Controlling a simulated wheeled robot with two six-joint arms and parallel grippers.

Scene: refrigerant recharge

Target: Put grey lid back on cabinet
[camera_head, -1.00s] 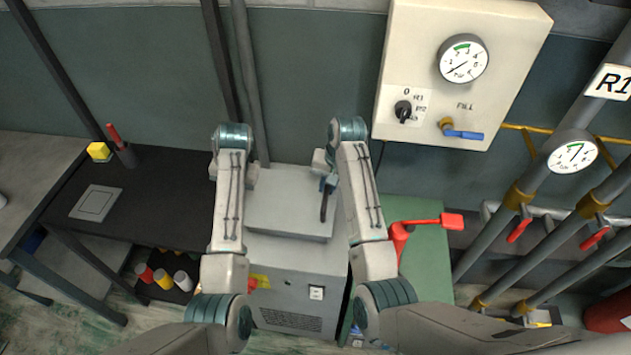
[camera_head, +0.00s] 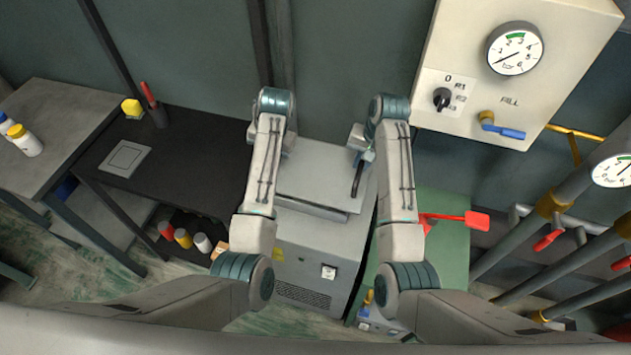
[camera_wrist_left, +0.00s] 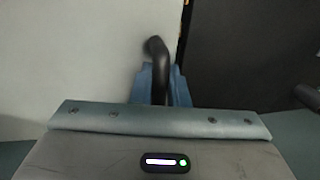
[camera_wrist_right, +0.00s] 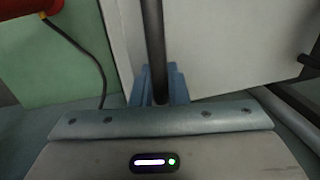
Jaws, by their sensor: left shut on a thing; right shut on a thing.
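The flat grey lid (camera_head: 318,178) is over the top of the grey cabinet (camera_head: 318,252) in the head view; a dark line shows along its front edge, and I cannot tell whether it rests fully on the cabinet. My right gripper (camera_head: 358,158) is shut on the lid's dark right handle (camera_head: 357,182); the right wrist view shows this bar (camera_wrist_right: 153,40) between blue fingers (camera_wrist_right: 160,88). My left gripper is mostly hidden behind its arm in the head view. In the left wrist view its blue fingers (camera_wrist_left: 160,88) are shut on a black handle (camera_wrist_left: 156,52) beside a pale panel.
A black table (camera_head: 195,160) with a grey square plate (camera_head: 125,157) stands left. The wall panel (camera_head: 560,60) with gauge and pipes (camera_head: 560,220) is close on the right.

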